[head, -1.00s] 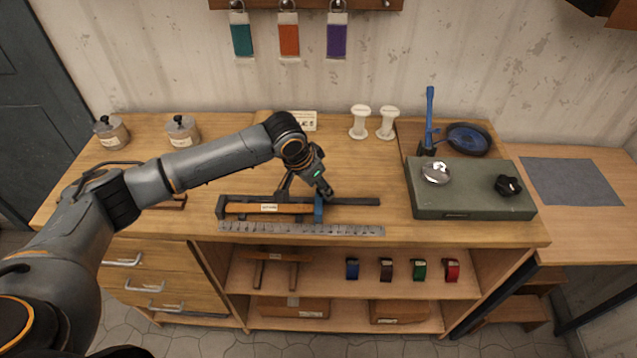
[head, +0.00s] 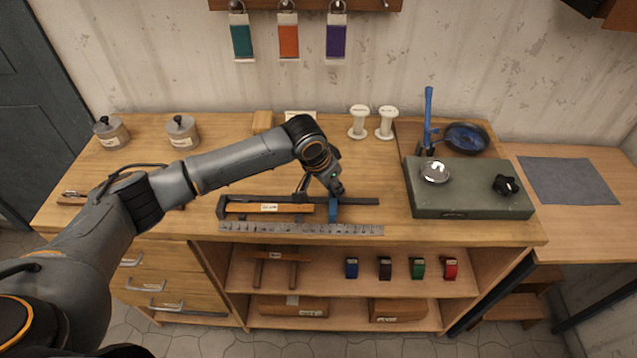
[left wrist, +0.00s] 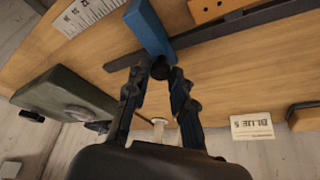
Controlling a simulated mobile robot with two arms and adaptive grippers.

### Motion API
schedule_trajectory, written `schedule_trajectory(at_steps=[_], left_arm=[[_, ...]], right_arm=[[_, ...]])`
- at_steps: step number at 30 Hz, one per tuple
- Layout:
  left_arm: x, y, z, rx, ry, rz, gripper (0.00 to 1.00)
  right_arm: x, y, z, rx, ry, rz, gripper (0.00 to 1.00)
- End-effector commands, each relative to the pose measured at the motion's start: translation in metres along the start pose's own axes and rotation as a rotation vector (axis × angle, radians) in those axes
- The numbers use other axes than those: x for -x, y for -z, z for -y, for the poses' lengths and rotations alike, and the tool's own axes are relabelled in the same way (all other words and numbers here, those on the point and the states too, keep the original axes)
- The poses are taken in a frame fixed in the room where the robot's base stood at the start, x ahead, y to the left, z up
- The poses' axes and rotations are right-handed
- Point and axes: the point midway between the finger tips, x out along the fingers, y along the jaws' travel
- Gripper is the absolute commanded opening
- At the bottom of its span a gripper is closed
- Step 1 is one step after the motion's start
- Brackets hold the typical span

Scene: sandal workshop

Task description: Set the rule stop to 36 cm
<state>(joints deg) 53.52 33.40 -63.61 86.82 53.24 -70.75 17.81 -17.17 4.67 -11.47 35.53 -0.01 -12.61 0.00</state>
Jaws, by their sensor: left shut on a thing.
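The rule stop is a blue block (head: 333,213) on a dark rail (head: 360,201) that lies along the front of the bench. My left gripper (head: 337,192) is shut on a dark knob at the stop, and the stop also shows in the left wrist view (left wrist: 149,29). An orange-brown wooden bar (head: 285,208) with a white label lies along the rail, left of the stop and apart from it. A steel ruler (head: 300,229) lies in front of the rail. Its numbers are too small to read against the stop. My right gripper is not in view.
A green-grey box (head: 470,205) with a silver dome and dark knob stands to the right. White spools (head: 386,122) and lidded pots (head: 182,132) stand at the back. A label card (left wrist: 252,126) shows in the wrist view. The rail right of the stop is clear.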

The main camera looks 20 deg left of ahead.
Motion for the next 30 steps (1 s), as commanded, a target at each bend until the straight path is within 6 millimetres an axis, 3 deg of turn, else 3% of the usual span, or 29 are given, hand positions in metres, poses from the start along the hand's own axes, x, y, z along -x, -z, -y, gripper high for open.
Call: schedule_trajectory(at_steps=[3,10,15,24,25,28,30], left_arm=[[-0.007,0.025,-0.028,0.001,-0.007,-0.005,0.0],[-0.023,0.06,-0.064,0.001,-0.004,-0.006,0.0],[-0.027,0.07,-0.075,0.001,-0.001,-0.005,0.0],[-0.027,0.071,-0.077,0.0,-0.004,-0.008,0.0],[-0.027,0.072,-0.077,0.0,-0.004,-0.008,0.25],[-0.027,0.071,-0.077,0.0,-0.004,-0.008,0.46],[-0.027,0.071,-0.077,0.0,-0.003,-0.006,0.47]], right_arm=[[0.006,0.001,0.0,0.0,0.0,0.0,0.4],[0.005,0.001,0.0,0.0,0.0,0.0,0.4],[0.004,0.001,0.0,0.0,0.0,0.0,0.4],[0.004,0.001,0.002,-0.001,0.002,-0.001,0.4],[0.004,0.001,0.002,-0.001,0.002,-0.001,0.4],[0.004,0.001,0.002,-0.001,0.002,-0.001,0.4],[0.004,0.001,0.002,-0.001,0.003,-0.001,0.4]])
